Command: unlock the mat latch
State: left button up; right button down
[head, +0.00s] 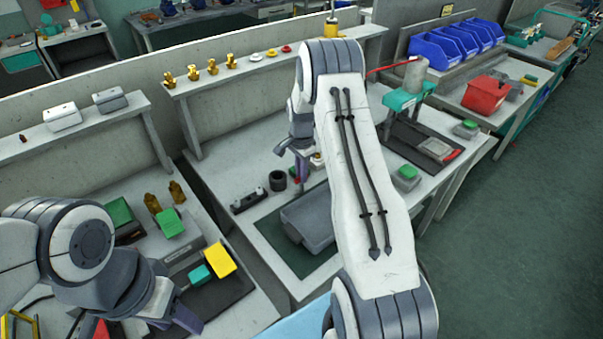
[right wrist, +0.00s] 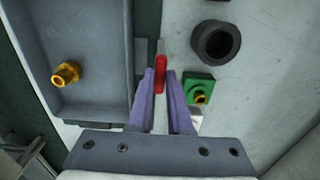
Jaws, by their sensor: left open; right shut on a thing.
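My right gripper (right wrist: 161,85) is shut on a small red piece, which looks like the handle of the mat latch (right wrist: 161,66). The red piece shows just past its fingertips in the right wrist view. In the head view my right gripper (head: 302,165) is over the middle bench, partly hidden by my right arm, and the latch cannot be made out there. The dark green mat (head: 272,240) lies on that bench under a grey tray (head: 312,212). My left gripper (head: 182,305) is open, low at the left over the left bench.
In the right wrist view, a brass fitting (right wrist: 66,75) lies in the tray. A green block with a brass piece (right wrist: 199,90) stands close right of the fingers, and a black ring (right wrist: 216,42) beyond it. A yellow block (head: 220,259) is near my left gripper.

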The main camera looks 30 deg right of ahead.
jog(key=c, duration=0.8)
grip_release()
jog(key=shift+c, duration=0.2)
jog(key=shift+r, duration=0.1)
notch_tip(320, 180, up, 10)
jog(key=b, duration=0.1)
jog(key=shift+r+b, duration=0.15)
jog(key=shift+b, duration=0.25)
